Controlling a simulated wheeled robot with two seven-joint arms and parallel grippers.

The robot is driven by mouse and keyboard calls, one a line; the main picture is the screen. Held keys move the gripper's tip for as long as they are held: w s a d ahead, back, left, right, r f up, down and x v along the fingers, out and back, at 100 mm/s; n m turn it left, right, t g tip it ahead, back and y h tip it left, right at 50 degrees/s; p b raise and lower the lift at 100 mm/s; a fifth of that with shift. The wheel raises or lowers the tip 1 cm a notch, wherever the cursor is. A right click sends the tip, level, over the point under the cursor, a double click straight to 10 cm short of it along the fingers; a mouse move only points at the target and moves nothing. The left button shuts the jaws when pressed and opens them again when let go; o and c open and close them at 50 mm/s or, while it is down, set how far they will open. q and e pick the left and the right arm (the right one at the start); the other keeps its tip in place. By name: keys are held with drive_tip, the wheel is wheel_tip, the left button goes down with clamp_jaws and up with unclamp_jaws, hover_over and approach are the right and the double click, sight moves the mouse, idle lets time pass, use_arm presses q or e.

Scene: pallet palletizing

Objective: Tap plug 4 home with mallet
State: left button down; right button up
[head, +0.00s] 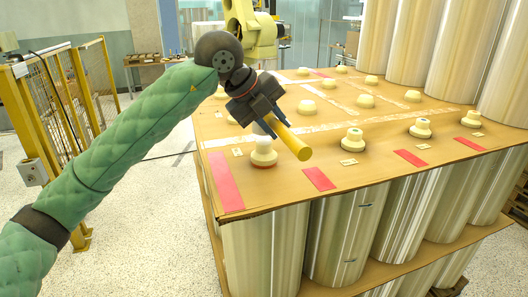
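My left gripper (264,116) is dark and sits above the front-left corner of the pallet's top board. It appears shut on the mallet, whose yellow cylindrical part (290,140) slants down to the right; the rest is hidden by the gripper. Just below and left of it is a cream plug with a reddish ring (263,154), partly covered from above. More front-row plugs stand to the right: one (352,139), another (420,128) and a far-right one (471,119). No plug number is readable, so I cannot tell which is plug 4. My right gripper is out of view.
The brown top board (300,197) lies on large shiny rolls (340,240). Red strips (319,178) and small pale labels lie near the front edge. Several low plugs stand farther back. Tall rolls (447,50) rise at the back right. A yellow fence (55,110) stands at left.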

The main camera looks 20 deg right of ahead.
use_arm(q)
drive_tip(key=shift+r, duration=1.05)
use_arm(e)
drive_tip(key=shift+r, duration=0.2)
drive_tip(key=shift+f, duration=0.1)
